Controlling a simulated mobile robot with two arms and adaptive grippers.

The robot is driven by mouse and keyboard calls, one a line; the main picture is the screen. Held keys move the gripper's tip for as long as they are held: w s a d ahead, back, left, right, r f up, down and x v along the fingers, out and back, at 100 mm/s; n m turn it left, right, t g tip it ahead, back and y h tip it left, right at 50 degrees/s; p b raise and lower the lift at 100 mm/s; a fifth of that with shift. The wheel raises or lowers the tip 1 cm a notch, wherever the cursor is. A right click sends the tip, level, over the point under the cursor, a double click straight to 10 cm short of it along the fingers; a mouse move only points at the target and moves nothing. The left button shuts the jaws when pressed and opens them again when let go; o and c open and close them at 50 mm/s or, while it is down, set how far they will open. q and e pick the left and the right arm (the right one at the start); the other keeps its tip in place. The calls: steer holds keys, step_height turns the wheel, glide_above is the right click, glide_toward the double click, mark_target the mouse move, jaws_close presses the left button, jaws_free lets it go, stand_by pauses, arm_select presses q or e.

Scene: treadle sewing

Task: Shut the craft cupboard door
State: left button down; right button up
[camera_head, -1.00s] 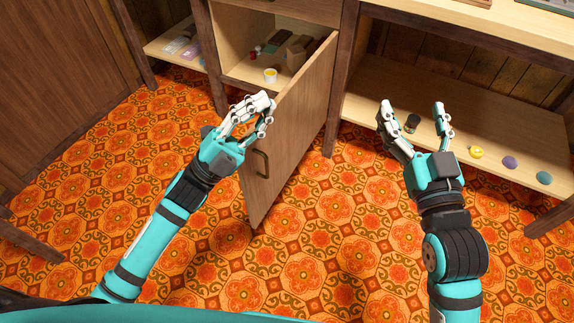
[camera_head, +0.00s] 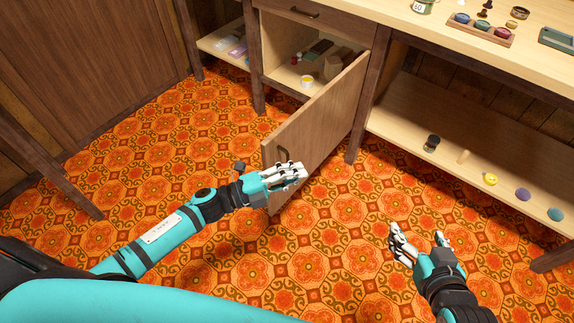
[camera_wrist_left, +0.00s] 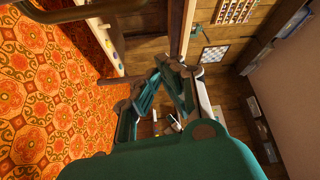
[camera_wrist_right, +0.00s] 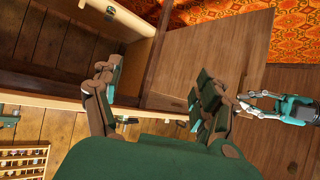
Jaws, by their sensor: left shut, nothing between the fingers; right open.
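The craft cupboard door (camera_head: 325,115) stands wide open, hinged at the right of its compartment (camera_head: 290,68), its free edge toward me. Its handle (camera_head: 283,154) is on the outer face near that edge. My left gripper (camera_head: 303,171) is shut and empty, in front of the door's lower outer face just right of the handle; I cannot tell whether it touches. My left gripper (camera_wrist_right: 245,106) and the door (camera_wrist_right: 205,65) also show in the right wrist view. My right gripper (camera_head: 420,236) is open and empty over the floor, right of the door and apart from it.
The compartment holds a yellow-and-white pot (camera_head: 307,81) and several boxes. A closed drawer (camera_head: 315,18) is above it. To the right, a low shelf (camera_head: 455,135) carries several small items beneath a worktop (camera_head: 480,50). The patterned floor (camera_head: 340,260) is clear.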

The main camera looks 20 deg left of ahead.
arm_select(q)
steer(key=shift+w+a+f+b, duration=0.2)
steer(key=shift+w+a+b, duration=0.1)
steer(key=shift+w+a, duration=0.4)
steer(key=shift+w+a+f+b, duration=0.15)
steer(key=shift+w+a+b, duration=0.1)
steer(key=shift+w+a, duration=0.4)
arm_select(e)
steer(key=w+a+r+t+y, duration=0.1)
steer(key=w+r+t, duration=0.2)
steer(key=r, duration=0.2)
steer(key=shift+a+t, duration=0.3)
arm_select(q)
steer(key=shift+s+a, duration=0.1)
steer(key=shift+a, duration=0.05)
arm_select(e)
steer(key=shift+w+r, duration=0.1)
steer(key=shift+r, duration=0.05)
